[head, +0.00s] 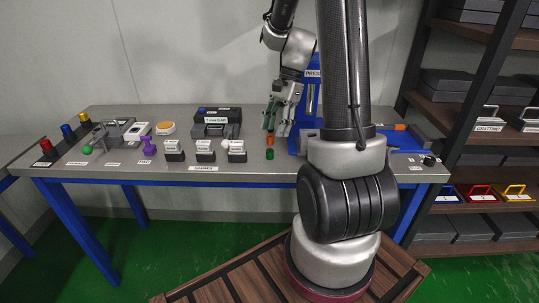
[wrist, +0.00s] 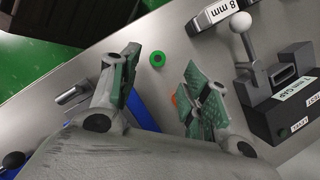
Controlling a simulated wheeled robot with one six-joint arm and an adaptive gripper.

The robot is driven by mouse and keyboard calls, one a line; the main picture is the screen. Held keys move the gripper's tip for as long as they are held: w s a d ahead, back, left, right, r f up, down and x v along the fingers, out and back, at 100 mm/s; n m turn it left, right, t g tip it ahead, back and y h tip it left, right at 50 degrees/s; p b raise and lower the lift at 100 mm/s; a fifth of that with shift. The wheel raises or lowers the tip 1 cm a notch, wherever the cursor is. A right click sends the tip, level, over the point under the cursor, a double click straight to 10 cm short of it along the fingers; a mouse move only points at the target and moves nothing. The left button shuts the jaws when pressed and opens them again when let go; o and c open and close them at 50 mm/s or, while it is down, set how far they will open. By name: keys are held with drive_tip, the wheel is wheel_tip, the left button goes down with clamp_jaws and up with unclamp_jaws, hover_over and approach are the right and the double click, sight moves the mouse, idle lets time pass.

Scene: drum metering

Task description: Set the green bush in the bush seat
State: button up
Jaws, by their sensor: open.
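The green bush (head: 270,154) is a small short cylinder standing on the grey table near its front edge. In the wrist view it shows from above as a green ring (wrist: 157,59) with a dark hole, beyond the open jaws and apart from them. My gripper (head: 281,107) is open and empty, pointing down above the table, behind and above the bush in the head view. In the wrist view its green-padded fingers (wrist: 157,90) stand wide apart. I cannot make out the bush seat for certain; my arm hides part of the blue press (head: 311,99).
An orange piece (head: 270,139) stands just behind the green bush and is partly hidden by a finger in the wrist view. A black gauge block (head: 216,122) and several small labelled black blocks (head: 205,155) stand left. A shelf rack (head: 480,100) is at right.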

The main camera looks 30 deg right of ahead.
sight(271, 150)
drive_tip(key=x, duration=0.7)
drive_tip(key=shift+d+f, duration=0.2)
drive_tip(key=shift+f, duration=0.25)
drive_tip(key=shift+c, duration=0.3)
drive_tip(key=shift+s, duration=0.1)
drive_tip(key=c, duration=1)
